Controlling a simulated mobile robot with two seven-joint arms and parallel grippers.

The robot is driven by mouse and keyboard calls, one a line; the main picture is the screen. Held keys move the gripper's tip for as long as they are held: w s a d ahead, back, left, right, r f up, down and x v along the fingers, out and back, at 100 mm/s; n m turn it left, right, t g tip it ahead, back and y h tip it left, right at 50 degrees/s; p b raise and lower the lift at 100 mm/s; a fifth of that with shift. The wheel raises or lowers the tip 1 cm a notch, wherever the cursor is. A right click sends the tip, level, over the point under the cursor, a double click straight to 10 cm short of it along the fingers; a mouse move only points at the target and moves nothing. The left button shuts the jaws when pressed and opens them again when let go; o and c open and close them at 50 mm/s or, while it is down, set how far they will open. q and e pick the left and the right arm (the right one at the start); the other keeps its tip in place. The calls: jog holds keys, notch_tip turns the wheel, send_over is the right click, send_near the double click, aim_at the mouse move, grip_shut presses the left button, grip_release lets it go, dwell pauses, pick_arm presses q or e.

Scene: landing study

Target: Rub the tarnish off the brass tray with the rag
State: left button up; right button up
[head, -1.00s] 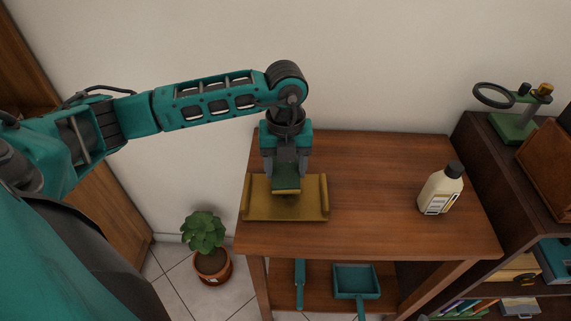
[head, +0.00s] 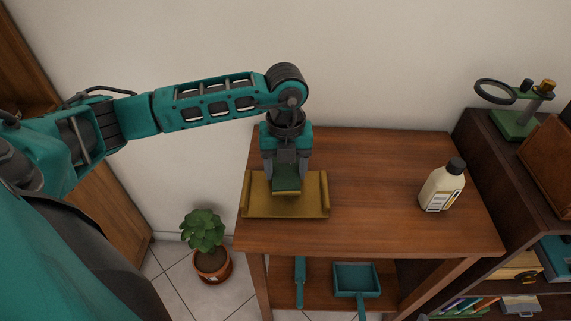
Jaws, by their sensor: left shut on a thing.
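The brass tray (head: 258,207) lies at the left front of the wooden table, with a raised rim at its left and right ends. My left gripper (head: 287,178) points down over the middle of the tray and is shut on the rag (head: 287,186). The rag is a small teal piece with a yellowish lower edge. It is at the tray's surface, though I cannot tell whether it touches. No dark tarnish shows on the visible part of the tray; the area under the rag and gripper is hidden. My right gripper is not in view.
A cream bottle with a dark cap (head: 442,186) stands at the table's right. The table top (head: 375,190) between tray and bottle is clear. A teal dustpan (head: 356,278) lies on the lower shelf. A potted plant (head: 203,231) stands on the floor at left.

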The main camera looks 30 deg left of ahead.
aim_at(285, 189)
pick_arm(q)
jog(key=shift+s+d+r+p, duration=0.15)
jog(key=shift+s+d+p, duration=0.3)
jog(key=shift+s, duration=0.4)
jog(key=shift+s+d+f+p, duration=0.1)
jog(key=shift+s+d+p, duration=0.05)
jog(key=shift+s+d, duration=0.45)
jog(key=shift+s+d+f+p, duration=0.15)
jog(key=shift+s+d, duration=0.2)
jog(key=shift+s, duration=0.5)
jog(key=shift+s+d+f+p, duration=0.1)
jog(key=shift+s+d+p, duration=0.05)
jog(key=shift+s+d, duration=0.45)
jog(key=shift+s+r, duration=0.1)
jog(key=shift+s, duration=0.15)
jog(key=shift+w+a+r, duration=0.1)
jog(key=shift+w+a, duration=0.3)
jog(key=shift+w, duration=0.2)
jog(key=shift+w+a, duration=0.35)
jog(key=shift+w, duration=0.25)
jog(key=shift+w+a+b, duration=0.6)
jog(key=shift+w+b, duration=0.1)
jog(key=shift+w, duration=0.15)
jog(key=shift+w+a+b, duration=0.2)
jog(key=shift+w+a, duration=0.2)
jog(key=shift+w, duration=0.25)
jog(key=shift+w+a+b, duration=0.15)
jog(key=shift+w+a, duration=0.25)
jog(key=shift+w, duration=0.2)
jog(key=shift+r, duration=0.1)
